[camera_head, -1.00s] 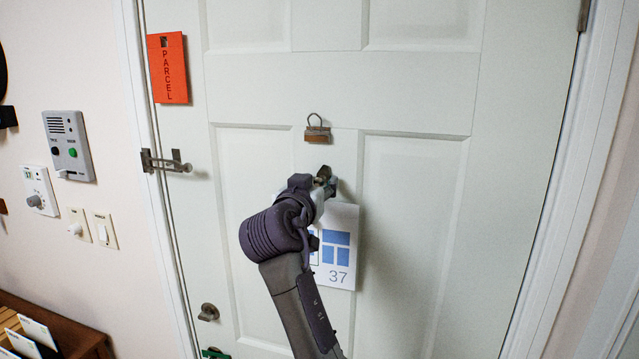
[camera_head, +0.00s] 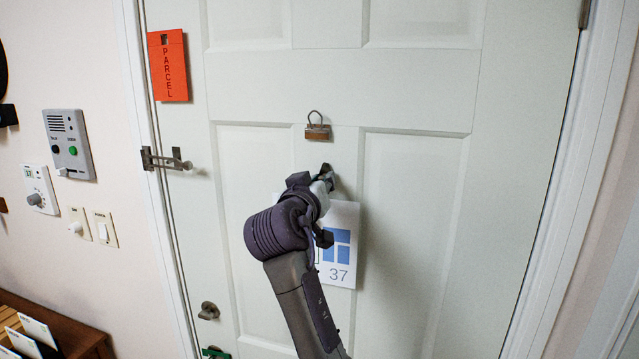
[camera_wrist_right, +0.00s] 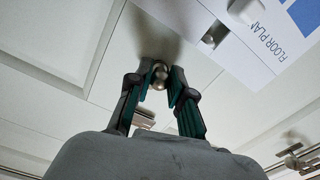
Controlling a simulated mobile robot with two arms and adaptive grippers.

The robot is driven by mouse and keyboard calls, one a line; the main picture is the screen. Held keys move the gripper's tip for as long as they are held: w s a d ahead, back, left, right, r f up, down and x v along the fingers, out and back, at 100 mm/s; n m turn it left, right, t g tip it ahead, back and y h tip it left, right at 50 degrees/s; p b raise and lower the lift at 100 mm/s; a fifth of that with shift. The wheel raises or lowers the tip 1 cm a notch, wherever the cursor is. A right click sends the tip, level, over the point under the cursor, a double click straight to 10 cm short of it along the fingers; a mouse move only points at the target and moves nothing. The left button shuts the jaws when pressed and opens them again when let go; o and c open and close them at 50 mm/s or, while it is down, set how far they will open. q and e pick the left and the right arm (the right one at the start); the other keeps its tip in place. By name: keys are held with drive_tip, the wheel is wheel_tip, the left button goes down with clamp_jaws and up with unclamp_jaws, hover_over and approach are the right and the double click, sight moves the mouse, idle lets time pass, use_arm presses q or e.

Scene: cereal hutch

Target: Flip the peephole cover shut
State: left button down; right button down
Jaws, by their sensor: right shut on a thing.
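The peephole cover (camera_wrist_right: 160,76) appears to be the small rounded metal piece on the white door between my right fingertips in the right wrist view. In the head view my right gripper (camera_head: 325,177) is at the door's middle, just above the floor plan sheet. It also shows in the right wrist view (camera_wrist_right: 158,82), with its fingers closed around the metal piece. The fingers hide much of the peephole area in the head view, so the cover's exact angle cannot be told. My left gripper is not in view.
A brass clip-like fitting (camera_head: 318,132) is on the door above my gripper. The floor plan sheet (camera_head: 341,262) hangs below it, partly behind my wrist. An orange parcel tag (camera_head: 167,68) and a latch (camera_head: 163,161) are to the left. The door's right side is clear.

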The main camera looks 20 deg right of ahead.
drive_tip(key=c, duration=1.3)
unclamp_jaws()
drive_tip(key=shift+c, duration=0.2)
drive_tip(key=o, duration=0.3)
drive_tip(key=shift+w+d, duration=0.1)
drive_tip(key=shift+d, duration=0.05)
